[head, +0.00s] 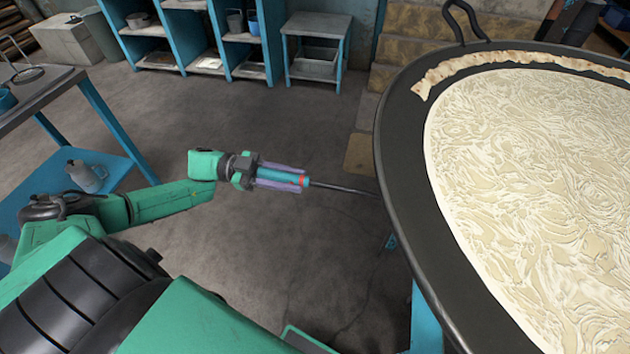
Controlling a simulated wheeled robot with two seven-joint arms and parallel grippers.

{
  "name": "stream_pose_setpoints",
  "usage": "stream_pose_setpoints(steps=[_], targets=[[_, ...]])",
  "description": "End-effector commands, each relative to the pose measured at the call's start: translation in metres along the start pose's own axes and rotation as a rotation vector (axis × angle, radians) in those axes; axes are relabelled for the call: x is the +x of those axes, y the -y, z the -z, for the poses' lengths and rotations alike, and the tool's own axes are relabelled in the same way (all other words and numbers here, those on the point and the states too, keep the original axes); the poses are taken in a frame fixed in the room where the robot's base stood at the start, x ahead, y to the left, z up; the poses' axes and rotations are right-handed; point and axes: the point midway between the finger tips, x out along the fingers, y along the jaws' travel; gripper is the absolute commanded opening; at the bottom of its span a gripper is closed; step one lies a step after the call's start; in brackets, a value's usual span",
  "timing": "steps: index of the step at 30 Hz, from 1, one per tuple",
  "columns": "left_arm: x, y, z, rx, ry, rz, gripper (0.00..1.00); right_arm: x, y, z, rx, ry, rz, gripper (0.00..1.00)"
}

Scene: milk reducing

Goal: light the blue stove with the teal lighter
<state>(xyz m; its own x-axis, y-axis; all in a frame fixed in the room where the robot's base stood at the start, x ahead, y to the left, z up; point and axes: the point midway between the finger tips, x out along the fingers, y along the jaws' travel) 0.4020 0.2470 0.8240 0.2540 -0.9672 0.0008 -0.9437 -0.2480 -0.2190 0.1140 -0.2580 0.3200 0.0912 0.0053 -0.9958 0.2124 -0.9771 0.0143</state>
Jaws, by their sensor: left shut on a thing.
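The teal lighter (282,176) is in my left gripper (280,177), which is shut on its handle. The lighter has a red part near the front and a long dark rod that points right. The rod's tip reaches to the left edge of a large dark pan (398,190), and I cannot tell whether it is under the rim or just beside it. A blue stove leg or frame (426,318) shows below the pan. The burner and any flame are hidden by the pan. My right gripper is not in view.
The wide pan holds pale, creamy milk (530,170) and has a loop handle at the back. A blue-framed table (110,165) with a grey jug (86,176) stands at left. Blue shelves (205,35) and a small stand (316,50) line the back. The floor between is clear.

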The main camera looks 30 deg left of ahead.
Motion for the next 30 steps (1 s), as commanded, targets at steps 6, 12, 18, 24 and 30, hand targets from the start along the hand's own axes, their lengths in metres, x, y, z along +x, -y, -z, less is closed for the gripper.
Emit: stream_pose_setpoints(steps=[6, 12, 18, 24, 30], targets=[[-0.041, 0.0, -0.002, 0.0, 0.002, 0.002, 0.0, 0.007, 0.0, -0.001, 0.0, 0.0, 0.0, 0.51], [-0.077, 0.001, -0.003, 0.001, 0.001, 0.002, 0.0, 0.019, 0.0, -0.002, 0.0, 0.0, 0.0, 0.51], [-0.089, 0.001, 0.001, 0.001, -0.001, 0.0, 0.0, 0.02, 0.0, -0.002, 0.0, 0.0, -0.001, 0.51], [-0.088, 0.001, 0.001, 0.001, -0.001, 0.0, 0.0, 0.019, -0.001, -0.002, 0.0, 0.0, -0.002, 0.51], [-0.088, 0.001, 0.001, 0.001, -0.001, 0.0, 0.0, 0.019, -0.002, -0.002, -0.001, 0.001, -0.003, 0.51]])
